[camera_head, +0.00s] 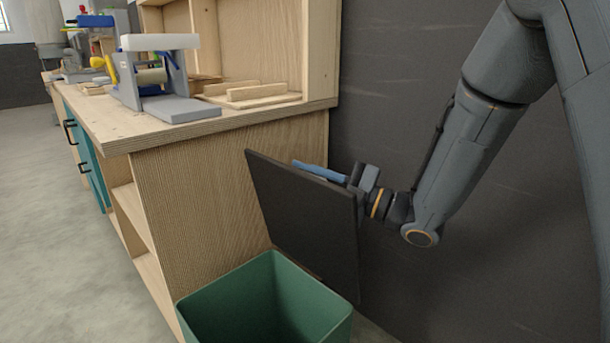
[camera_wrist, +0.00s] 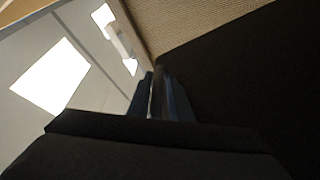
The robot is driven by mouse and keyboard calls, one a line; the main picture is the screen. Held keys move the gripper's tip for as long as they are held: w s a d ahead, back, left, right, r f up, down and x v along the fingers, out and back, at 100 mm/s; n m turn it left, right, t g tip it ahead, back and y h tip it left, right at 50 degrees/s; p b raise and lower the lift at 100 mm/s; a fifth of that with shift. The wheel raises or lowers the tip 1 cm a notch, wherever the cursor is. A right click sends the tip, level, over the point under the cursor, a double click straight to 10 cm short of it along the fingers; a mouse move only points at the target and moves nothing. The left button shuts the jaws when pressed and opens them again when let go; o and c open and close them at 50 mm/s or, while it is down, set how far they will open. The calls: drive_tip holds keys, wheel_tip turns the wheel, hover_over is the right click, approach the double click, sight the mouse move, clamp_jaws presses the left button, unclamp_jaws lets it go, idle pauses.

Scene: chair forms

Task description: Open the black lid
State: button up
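The black lid (camera_head: 305,220) stands raised and steeply tilted at the back of the green bin (camera_head: 330,330), whose mouth is uncovered. My gripper (camera_head: 300,165) is behind the lid, on its far side from the body camera. Its blue fingers show just above the lid's top edge, and the lid hides part of them. In the wrist view my gripper (camera_wrist: 155,85) has its fingers close together, with nothing seen held between them. The dark lid surface (camera_wrist: 240,80) fills the right of that view, close beside the fingers. I cannot tell whether they touch it.
A wooden workbench (camera_head: 220,180) stands left of and behind the bin, its side panel close to the lid. Wooden blocks (camera_head: 255,92) and a grey-blue device (camera_head: 160,75) sit on its top. A dark wall (camera_head: 410,90) is behind my arm. Open floor (camera_head: 70,230) lies at left.

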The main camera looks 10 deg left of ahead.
drive_tip(key=p+v, duration=0.1)
drive_tip(key=v, duration=0.7)
drive_tip(key=shift+f, duration=0.15)
drive_tip(key=shift+s, duration=0.1)
drive_tip(key=v, duration=0.8)
drive_tip(key=shift+d, duration=0.4)
idle(0.4)
idle(0.4)
